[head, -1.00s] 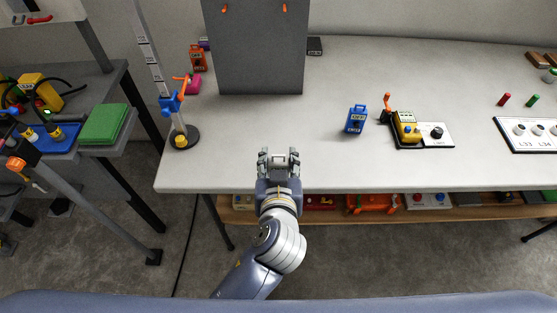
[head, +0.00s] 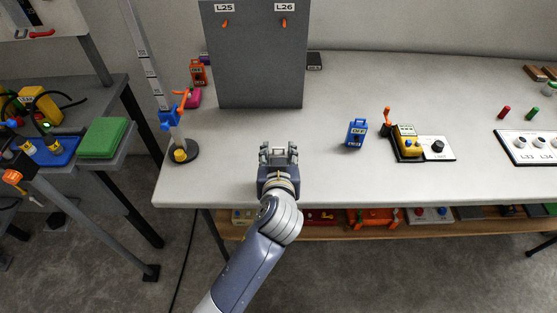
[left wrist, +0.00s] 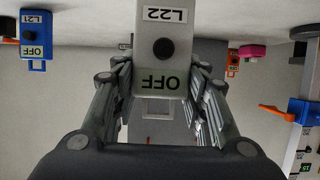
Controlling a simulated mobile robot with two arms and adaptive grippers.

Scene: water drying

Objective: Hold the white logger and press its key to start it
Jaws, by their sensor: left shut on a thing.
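The white logger (left wrist: 160,60) is between the fingers of my left gripper in the left wrist view. It appears upside down there, with the label L22, a round black key (left wrist: 163,49) and a display reading OFF. My left gripper (head: 278,150) is shut on it, above the front left part of the white table (head: 460,100) in the head view. The logger is hard to make out there against the pale tabletop. Nothing touches the key. My right gripper is not in view.
A blue logger (head: 356,133), also reading OFF in the left wrist view (left wrist: 35,37), stands right of my gripper. Farther right is a yellow device (head: 406,138). A grey panel (head: 255,60) stands behind, and a ruler stand (head: 180,150) is on the left.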

